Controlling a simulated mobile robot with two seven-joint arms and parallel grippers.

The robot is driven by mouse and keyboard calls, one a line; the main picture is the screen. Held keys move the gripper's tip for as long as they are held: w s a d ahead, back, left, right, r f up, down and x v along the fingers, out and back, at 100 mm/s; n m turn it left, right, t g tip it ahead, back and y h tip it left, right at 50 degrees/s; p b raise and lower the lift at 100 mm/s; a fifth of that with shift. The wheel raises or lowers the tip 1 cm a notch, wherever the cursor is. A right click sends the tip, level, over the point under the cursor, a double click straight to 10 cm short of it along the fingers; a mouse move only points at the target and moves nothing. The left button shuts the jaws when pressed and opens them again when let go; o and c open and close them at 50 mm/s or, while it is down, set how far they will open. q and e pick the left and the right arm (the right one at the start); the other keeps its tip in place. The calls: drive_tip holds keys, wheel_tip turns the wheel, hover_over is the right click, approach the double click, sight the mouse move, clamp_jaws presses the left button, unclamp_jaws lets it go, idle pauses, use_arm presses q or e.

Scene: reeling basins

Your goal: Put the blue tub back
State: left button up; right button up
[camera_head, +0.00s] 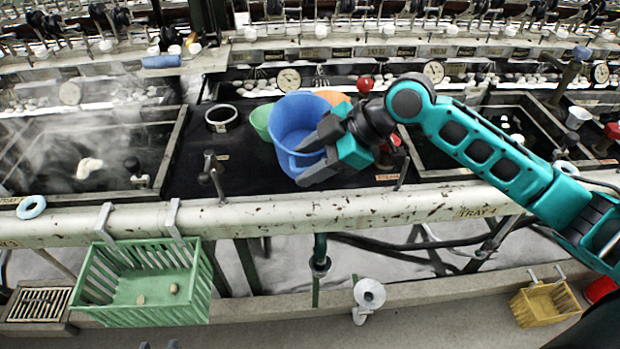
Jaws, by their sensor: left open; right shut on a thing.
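The blue tub (296,115) is near the centre of the head view, tilted with its open top partly towards me. My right gripper (306,160), on the teal arm from the right, is shut on the tub's near right side and hides part of it. The tub is over the dark surface between the two basins; I cannot tell whether it touches that surface. A green tub (261,122) and an orange tub (333,98) show partly behind it. Two dark tips of my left gripper (159,345) show at the bottom edge, apart and empty.
A steaming basin (60,150) lies left and another basin (445,150) right. A pale pipe rail (330,212) runs across the front. A green basket (150,310) hangs on it at left. A yellow basket (545,303) is at lower right. A ring (221,117) lies left of the tubs.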

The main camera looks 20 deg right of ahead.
drive_tip(key=shift+f, duration=2.1)
drive_tip(key=shift+f+b, duration=0.1)
drive_tip(key=shift+b, duration=0.2)
drive_tip(key=shift+f, duration=0.15)
drive_tip(key=o, duration=1.3)
drive_tip(key=shift+r, duration=0.3)
drive_tip(key=v, duration=1.2)
